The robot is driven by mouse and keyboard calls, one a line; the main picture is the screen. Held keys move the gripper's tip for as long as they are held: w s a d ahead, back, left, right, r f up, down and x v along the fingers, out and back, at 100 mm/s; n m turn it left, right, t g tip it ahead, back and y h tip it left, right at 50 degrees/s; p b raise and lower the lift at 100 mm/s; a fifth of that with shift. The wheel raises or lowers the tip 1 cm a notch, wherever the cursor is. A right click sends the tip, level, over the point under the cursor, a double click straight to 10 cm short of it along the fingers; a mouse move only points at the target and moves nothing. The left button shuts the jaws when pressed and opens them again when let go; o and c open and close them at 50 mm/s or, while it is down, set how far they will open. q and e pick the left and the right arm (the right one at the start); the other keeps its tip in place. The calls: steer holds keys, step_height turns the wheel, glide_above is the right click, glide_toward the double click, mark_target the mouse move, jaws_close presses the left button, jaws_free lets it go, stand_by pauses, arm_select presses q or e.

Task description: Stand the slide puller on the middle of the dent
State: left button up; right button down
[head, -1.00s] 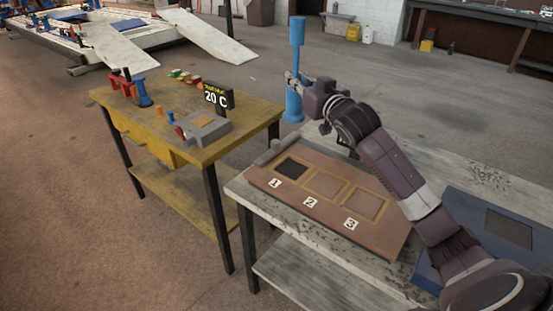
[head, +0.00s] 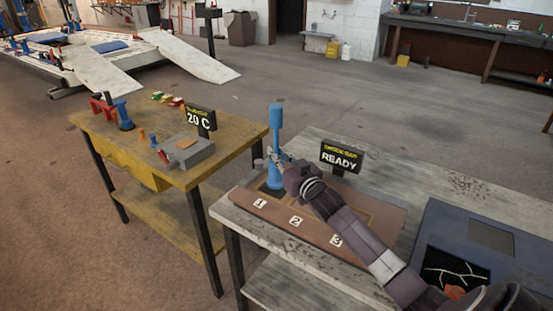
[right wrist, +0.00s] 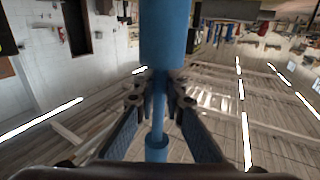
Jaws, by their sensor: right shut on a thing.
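The slide puller (head: 276,122) is a tall blue tool with a thick upper cylinder, a thin rod and a wider lower part. My right gripper (head: 278,160) is shut on its thin middle, and the puller is upright. In the right wrist view the puller (right wrist: 164,35) runs between the two fingers (right wrist: 160,100). Its lower end is at square 1 of the brown board (head: 372,241); I cannot tell whether it touches. I cannot make out a dent for certain. My left gripper is not in view.
A sign reading READY (head: 340,156) stands behind the board. A blue panel (head: 440,222) with a grey square and a black patch with white lines (head: 455,268) lies at right. The yellow table (head: 150,160) at left holds a grey box (head: 187,150) and small tools.

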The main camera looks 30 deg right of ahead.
steer(key=shift+f, duration=0.9)
steer(key=shift+f, duration=0.15)
steer(key=c, duration=2)
jaws_free()
steer(key=shift+f, duration=0.1)
